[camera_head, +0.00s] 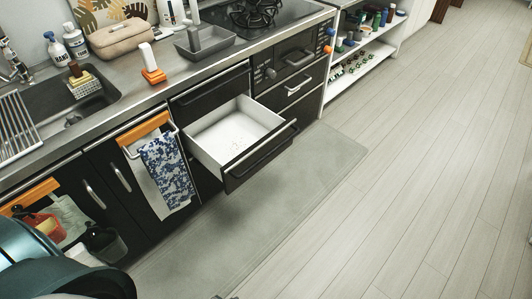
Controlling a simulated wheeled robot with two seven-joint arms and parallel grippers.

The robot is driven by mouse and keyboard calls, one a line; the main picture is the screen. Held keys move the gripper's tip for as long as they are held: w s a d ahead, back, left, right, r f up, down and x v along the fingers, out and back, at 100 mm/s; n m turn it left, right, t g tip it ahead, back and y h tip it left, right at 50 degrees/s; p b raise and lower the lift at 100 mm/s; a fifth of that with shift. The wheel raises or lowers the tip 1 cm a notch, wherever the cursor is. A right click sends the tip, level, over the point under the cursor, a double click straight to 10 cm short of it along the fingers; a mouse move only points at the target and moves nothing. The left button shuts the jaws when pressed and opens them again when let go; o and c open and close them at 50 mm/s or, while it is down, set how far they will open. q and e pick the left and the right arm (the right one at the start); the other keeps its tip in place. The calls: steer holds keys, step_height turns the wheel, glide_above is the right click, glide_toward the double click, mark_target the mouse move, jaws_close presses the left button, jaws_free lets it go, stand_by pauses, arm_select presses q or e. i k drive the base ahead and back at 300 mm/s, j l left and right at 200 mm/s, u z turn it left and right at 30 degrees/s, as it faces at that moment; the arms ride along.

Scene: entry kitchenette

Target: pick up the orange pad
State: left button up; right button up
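A small orange pad (154,77) lies on the counter (118,98) near its front edge, between the sink and the stove. A white upright piece stands on top of it, and I cannot tell whether the two are joined. Neither of my grippers can be made out in the head view. Teal and dark parts, likely mine, fill the lower left corner.
An open, seemingly empty drawer (236,134) juts out below the counter, right of the pad. A grey tray (208,43), a beige pouch (122,40) and bottles stand behind the pad. A patterned towel (165,172) hangs in front. The floor at right is clear.

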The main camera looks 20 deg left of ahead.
mark_target(151, 72)
steer(key=u, duration=1.4)
